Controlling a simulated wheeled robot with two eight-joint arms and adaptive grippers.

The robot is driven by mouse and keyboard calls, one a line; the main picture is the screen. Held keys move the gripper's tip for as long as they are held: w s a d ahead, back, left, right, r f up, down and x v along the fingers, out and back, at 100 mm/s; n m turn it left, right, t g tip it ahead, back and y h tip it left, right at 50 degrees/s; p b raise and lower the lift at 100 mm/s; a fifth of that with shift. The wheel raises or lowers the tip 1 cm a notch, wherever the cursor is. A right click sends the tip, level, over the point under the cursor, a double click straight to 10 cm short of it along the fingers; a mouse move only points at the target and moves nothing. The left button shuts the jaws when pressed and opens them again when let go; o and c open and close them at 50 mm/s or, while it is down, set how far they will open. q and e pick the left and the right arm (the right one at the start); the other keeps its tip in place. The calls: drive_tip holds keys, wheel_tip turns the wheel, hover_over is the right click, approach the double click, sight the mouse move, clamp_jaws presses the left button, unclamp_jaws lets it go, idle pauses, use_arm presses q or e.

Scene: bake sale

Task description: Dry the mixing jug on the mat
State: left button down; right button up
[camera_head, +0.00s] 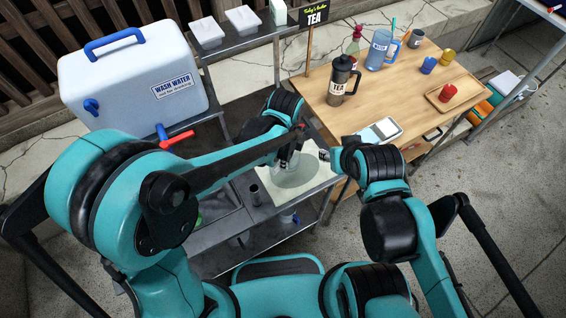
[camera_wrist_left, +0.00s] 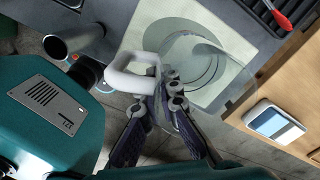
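The mixing jug (camera_wrist_left: 205,72) is clear, with a thick white handle (camera_wrist_left: 126,72). In the left wrist view it is over the pale mat (camera_wrist_left: 254,38), which has a ring mark; I cannot tell whether its base touches. My left gripper (camera_wrist_left: 168,82) has its fingertips close together at the jug's handle side and looks shut on it. In the head view this left gripper (camera_head: 290,158) is over the mat (camera_head: 258,178) and partly hides the jug. My right gripper (camera_head: 324,155) is just right of the mat; its fingers are too small to judge.
A wash water tank (camera_head: 130,85) with a red tap lever (camera_head: 178,138) stands at the left. The wooden table (camera_head: 400,95) at the right holds a tea press (camera_head: 339,80), a blue jug (camera_head: 379,50), cups and a white-framed device (camera_head: 386,128). A dark cup (camera_wrist_left: 55,47) is near the mat.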

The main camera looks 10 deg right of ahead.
use_arm(q)
drive_tip(key=shift+r+p, duration=0.75)
drive_tip(key=shift+r, duration=0.6)
